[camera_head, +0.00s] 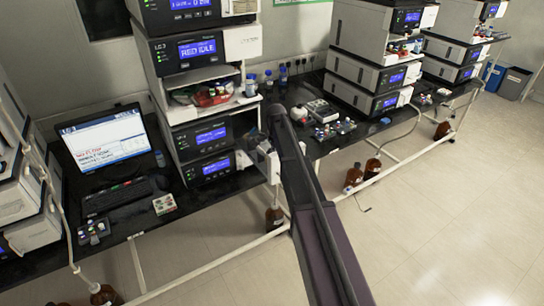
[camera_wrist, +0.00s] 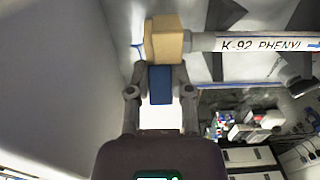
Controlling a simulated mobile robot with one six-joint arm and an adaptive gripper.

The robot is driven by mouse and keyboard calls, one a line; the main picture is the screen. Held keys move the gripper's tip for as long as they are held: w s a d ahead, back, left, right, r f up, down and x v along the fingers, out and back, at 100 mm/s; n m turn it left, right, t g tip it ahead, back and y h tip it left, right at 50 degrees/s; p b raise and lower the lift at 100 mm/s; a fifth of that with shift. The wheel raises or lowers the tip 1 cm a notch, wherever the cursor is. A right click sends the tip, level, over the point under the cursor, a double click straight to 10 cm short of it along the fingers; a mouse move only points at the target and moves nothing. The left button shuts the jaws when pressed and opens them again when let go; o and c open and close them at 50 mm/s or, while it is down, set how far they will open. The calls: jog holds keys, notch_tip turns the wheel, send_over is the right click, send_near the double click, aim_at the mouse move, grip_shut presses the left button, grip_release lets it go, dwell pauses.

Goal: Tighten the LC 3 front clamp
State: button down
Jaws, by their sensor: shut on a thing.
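The LC 3 stack (camera_head: 193,49) stands left of centre in the head view, with lit blue screens. My gripper (camera_head: 268,147) is at its right side there, mostly hidden by my arm. In the wrist view my gripper (camera_wrist: 160,76) has its fingers closed on either side of a blue piece (camera_wrist: 160,86). A tan block (camera_wrist: 165,40) is just beyond the fingertips, at the left end of a white column (camera_wrist: 262,43) marked "K-92 PHENYL". I cannot tell whether the blue piece or the tan block is the front clamp.
A monitor (camera_head: 103,138) and keyboard (camera_head: 116,195) are on the black bench left of the stack. Small bottles and vials stand on the bench to the right, before other stacks (camera_head: 371,67). Brown bottles (camera_head: 373,167) stand on the floor.

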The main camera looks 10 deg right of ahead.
jog(key=shift+s+d, duration=0.15)
jog(key=shift+s, duration=0.1)
jog(key=c, duration=0.5)
grip_release()
jog(key=shift+r, duration=0.1)
jog(key=shift+w, duration=0.1)
jog(key=shift+w+r, duration=0.1)
